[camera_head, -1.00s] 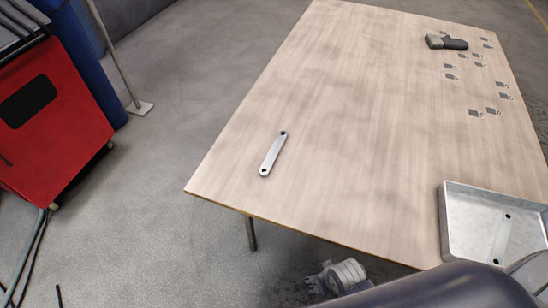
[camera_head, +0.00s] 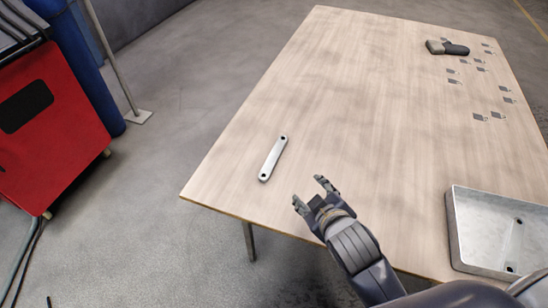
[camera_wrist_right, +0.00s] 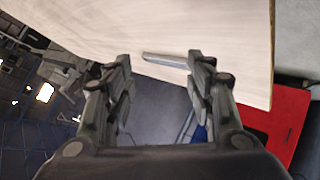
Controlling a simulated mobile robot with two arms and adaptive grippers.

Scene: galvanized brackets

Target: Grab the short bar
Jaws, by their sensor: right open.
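The short bar (camera_head: 272,159) is a flat silver strip with rounded ends and a hole at each end. It lies on the wooden table (camera_head: 350,110) near its left front corner in the head view. My right gripper (camera_head: 312,192) is open and empty, over the front edge of the table, to the right of the bar and a little nearer the front. In the right wrist view the bar (camera_wrist_right: 165,60) lies ahead of the open right gripper (camera_wrist_right: 160,65), partly hidden behind one finger. My left gripper is not in view.
A metal tray (camera_head: 458,225) stands at the right front of the table. A dark handheld tool (camera_head: 447,47) and several small brackets (camera_head: 481,117) lie at the far right. A red cabinet (camera_head: 60,130) stands on the floor at left. The table around the bar is clear.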

